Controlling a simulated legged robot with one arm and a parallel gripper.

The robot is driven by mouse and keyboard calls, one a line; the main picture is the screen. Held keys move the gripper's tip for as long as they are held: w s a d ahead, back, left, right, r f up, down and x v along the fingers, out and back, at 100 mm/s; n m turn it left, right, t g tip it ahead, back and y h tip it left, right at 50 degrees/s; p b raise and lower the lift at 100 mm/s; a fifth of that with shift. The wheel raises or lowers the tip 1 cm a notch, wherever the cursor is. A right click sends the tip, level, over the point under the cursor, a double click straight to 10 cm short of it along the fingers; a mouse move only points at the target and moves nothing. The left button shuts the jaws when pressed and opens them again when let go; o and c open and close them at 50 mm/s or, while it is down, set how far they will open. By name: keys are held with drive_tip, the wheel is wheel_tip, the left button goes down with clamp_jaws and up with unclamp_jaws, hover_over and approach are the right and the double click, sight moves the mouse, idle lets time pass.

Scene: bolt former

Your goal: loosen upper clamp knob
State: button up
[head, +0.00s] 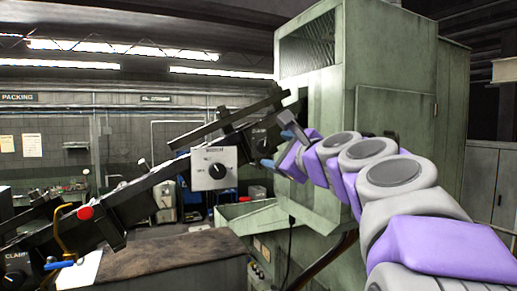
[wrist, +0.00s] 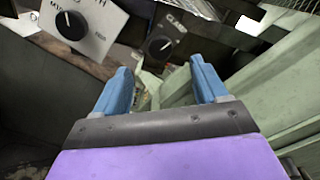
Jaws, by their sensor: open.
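The upper clamp knob (wrist: 160,46) is a round black dial with a pale mark, on a dark panel whose lettering is partly readable as "CLA". It lies ahead of my gripper (wrist: 160,66), in line with the gap between the blue fingers. The fingers are open and empty, and the knob appears beyond their tips, not between them. In the head view my gripper (head: 278,142) is beside the dark panel (head: 259,137) at the upper end of the sloping rail, and the knob there is small and dim.
A white panel with another black knob (head: 217,171) is left of my gripper. A lower panel marked "CLAMP" (head: 16,254) sits at bottom left. The black sloping rail (head: 150,186) carries a red ball (head: 85,212). A large green cabinet (head: 385,65) stands behind my arm.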

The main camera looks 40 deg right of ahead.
sight(264, 146)
drive_tip(key=b+x, duration=0.1)
drive_tip(key=x, duration=0.7)
drive_tip(key=shift+w+d+f, duration=0.1)
drive_tip(key=shift+w+f, duration=0.05)
drive_tip(key=shift+f, duration=0.05)
drive_tip(key=shift+d+f+n+b, duration=0.2)
drive_tip(key=shift+n+b, duration=0.3)
drive_tip(key=shift+b, duration=0.4)
drive_tip(key=shift+a+r+n+b, duration=0.1)
drive_tip(key=shift+a+n+b, duration=0.05)
drive_tip(key=shift+n+b, duration=0.65)
drive_tip(key=shift+r+n+b, duration=0.15)
drive_tip(key=shift+n+b, duration=0.45)
drive_tip(key=shift+b, duration=0.2)
drive_tip(key=shift+a+n+b, duration=0.15)
drive_tip(key=shift+n+b, duration=0.35)
drive_tip(key=shift+n, duration=0.2)
drive_tip(key=shift+r+n+b, duration=0.25)
drive_tip(key=shift+n+b, duration=0.3)
drive_tip(key=shift+n, duration=0.85)
